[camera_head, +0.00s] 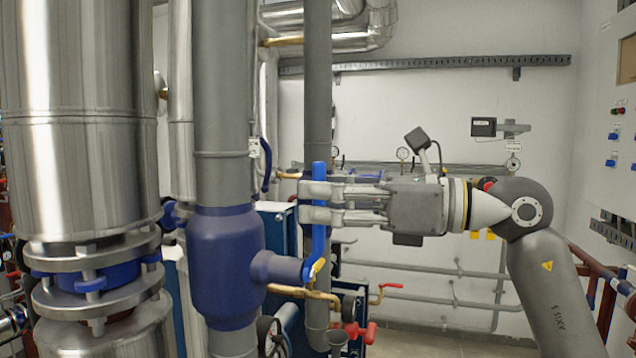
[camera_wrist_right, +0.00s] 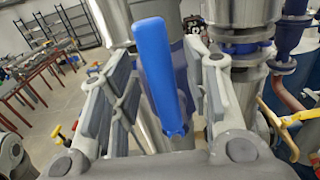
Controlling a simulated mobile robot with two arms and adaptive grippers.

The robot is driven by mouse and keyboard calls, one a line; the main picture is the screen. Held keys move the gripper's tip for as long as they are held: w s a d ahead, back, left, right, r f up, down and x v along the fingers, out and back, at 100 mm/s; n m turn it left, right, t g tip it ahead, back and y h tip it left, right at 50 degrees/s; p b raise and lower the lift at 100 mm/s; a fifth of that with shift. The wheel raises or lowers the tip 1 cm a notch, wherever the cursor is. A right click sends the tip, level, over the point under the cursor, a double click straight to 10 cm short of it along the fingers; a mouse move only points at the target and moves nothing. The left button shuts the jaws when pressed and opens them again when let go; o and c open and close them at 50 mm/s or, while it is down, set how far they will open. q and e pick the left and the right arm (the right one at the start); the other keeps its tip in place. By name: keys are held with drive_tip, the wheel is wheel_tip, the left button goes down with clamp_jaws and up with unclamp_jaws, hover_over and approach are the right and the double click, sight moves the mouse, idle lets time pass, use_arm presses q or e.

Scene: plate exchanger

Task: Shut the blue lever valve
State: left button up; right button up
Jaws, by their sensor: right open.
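The blue lever (camera_head: 319,222) stands upright on the stem of a dark blue valve body (camera_head: 224,265), which sits in a vertical grey pipe. My right gripper (camera_head: 308,202) reaches in from the right, level with the upper half of the lever. In the right wrist view the lever (camera_wrist_right: 158,75) stands between the two open fingers of the gripper (camera_wrist_right: 160,100), with gaps on both sides. In the head view the fingers overlap the lever. I cannot tell whether either finger touches it. My left gripper is not in view.
A large metal-clad column (camera_head: 78,120) stands at the left. Below the lever are a brass pipe with red handles (camera_head: 357,331) and a smaller red lever valve (camera_head: 386,287). A control panel (camera_head: 612,110) is on the right. Pipes run along the back wall.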

drive_tip(key=shift+w+a, duration=0.25)
drive_tip(key=shift+a, duration=0.3)
clamp_jaws()
